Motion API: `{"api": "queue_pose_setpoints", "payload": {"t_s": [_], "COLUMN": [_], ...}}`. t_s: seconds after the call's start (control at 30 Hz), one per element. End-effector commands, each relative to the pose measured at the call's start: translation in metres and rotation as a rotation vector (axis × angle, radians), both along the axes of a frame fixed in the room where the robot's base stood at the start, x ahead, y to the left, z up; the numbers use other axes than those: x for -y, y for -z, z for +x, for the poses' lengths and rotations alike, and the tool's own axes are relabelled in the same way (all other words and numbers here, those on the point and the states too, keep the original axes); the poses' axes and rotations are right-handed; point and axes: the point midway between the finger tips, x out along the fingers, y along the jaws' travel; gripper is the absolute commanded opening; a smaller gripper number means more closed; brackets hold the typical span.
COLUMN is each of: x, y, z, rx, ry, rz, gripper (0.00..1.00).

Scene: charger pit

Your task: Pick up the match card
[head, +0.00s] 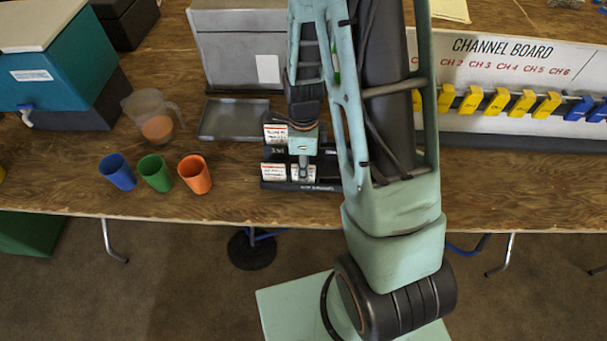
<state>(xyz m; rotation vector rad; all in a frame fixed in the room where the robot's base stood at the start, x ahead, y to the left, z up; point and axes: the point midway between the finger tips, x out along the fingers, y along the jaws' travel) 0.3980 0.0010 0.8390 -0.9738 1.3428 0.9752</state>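A black card rack (268,185) stands near the front edge of the wooden table, with white cards bearing red and dark writing in its slots. One card (276,134) is in the back row at the left. Two cards stand in the front row, a left one (273,173) and a right one (303,175). The writing is too small to tell which is the match card. My gripper (303,176) points down over the rack at the front right card, its fingertips overlapping that card in the picture. Whether they touch or grip it is unclear. My arm hides the rack's right part.
Blue (117,172), green (155,173) and orange (195,174) cups stand left of the rack. A grey tray (233,135) and metal box (238,70) are behind it. A clear jug (150,113) stands farther left. The channel board (520,80) with yellow and blue clips is at right.

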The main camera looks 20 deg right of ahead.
Motion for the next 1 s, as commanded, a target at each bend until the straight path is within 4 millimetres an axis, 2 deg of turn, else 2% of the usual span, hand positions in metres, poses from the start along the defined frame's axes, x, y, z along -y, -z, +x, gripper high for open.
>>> {"api": "queue_pose_setpoints", "payload": {"t_s": [0.1, 0.2, 0.43, 0.7, 1.0], "x": [0.0, 0.0, 0.0, 0.0, 0.0], "y": [0.013, 0.018, 0.018, 0.018, 0.018], "z": [-0.001, 0.0, 0.0, 0.0, 0.0], "rx": [-0.002, 0.0, 0.001, 0.001, 0.001], "ry": [0.0, 0.0, -0.001, 0.0, -0.001], "rz": [0.0, 0.0, 0.0, 0.0, 0.0], "gripper": [0.26, 0.26, 0.26, 0.0, 0.0]}}
